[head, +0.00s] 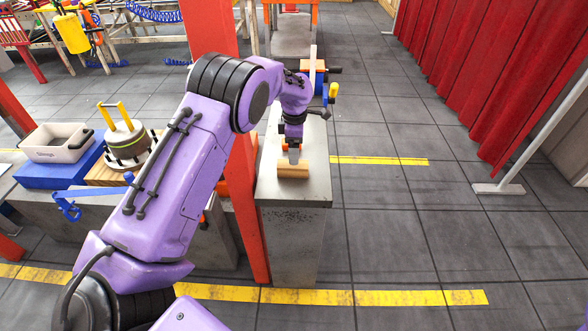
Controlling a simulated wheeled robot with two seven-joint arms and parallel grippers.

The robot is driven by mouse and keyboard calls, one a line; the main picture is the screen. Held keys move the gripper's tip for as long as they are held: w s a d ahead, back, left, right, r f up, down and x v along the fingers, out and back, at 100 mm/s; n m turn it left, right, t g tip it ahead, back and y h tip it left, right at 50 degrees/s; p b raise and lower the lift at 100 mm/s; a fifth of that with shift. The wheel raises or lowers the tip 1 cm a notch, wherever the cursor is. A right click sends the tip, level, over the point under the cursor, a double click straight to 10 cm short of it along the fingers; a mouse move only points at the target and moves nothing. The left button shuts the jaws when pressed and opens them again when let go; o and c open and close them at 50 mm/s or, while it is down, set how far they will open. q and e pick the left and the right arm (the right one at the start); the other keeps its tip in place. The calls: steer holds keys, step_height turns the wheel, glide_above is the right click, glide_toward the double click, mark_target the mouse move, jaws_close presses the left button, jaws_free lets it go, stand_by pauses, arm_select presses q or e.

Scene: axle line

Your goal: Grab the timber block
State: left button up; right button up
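The timber block (293,171) is a small light-brown piece. It lies on the grey top of a narrow bench (290,192), near the bench's front end. My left arm comes in from the left, and its gripper (294,156) points down at the block. The fingertips are right at the block's upper far side, and I cannot tell whether they touch it. The fingers are seen narrow-on, so their opening is hidden. My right gripper is not in view.
A red post (242,190) stands left of the bench. An orange and blue device (318,82) with a yellow handle sits at the bench's far end. A white bin (56,143) on a blue box is at left. The floor to the right is clear, up to red curtains (490,70).

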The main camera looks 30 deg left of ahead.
mark_target(293, 168)
arm_select(q)
steer(key=shift+w+f, duration=0.1)
steer(key=shift+f, duration=0.65)
steer(key=f+p, duration=0.1)
steer(key=f, duration=0.1)
steer(key=s+f+p, duration=0.1)
steer(key=f, duration=0.2)
steer(key=shift+s+f, duration=0.1)
steer(key=shift+f, duration=0.35)
steer(key=c, duration=1.1)
